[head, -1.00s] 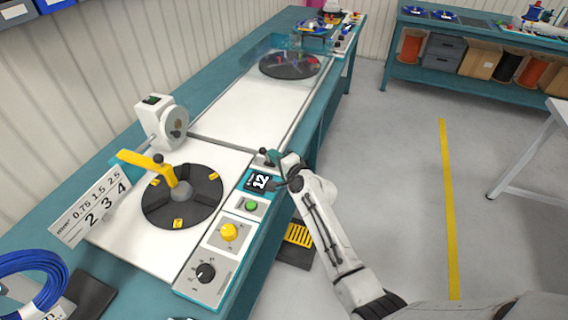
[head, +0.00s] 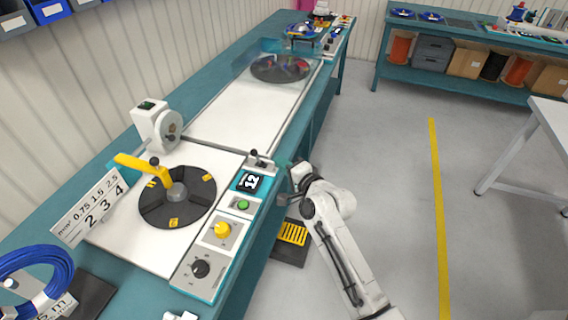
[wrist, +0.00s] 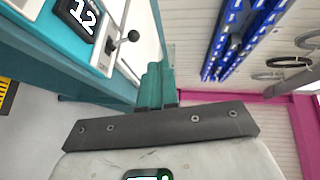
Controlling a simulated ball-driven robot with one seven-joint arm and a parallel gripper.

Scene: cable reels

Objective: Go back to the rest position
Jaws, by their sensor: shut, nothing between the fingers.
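My gripper (head: 292,172) is beside the right edge of the bench, just past the control panel (head: 217,235), with my arm reaching up from the bottom of the head view. In the wrist view its teal fingers (wrist: 158,84) are together with nothing between them. The small lever (head: 255,155) with a dark knob stands on the panel's far end, apart from the gripper. The lever also shows in the wrist view (wrist: 126,40), beside the display reading 12 (wrist: 82,16).
The teal bench (head: 283,160) holds a dark reel disc (head: 150,212) with a yellow arm and a blue cable coil (head: 38,262). A yellow pedal (head: 293,234) lies on the floor by the bench. Open floor lies right, up to a white table (head: 545,115).

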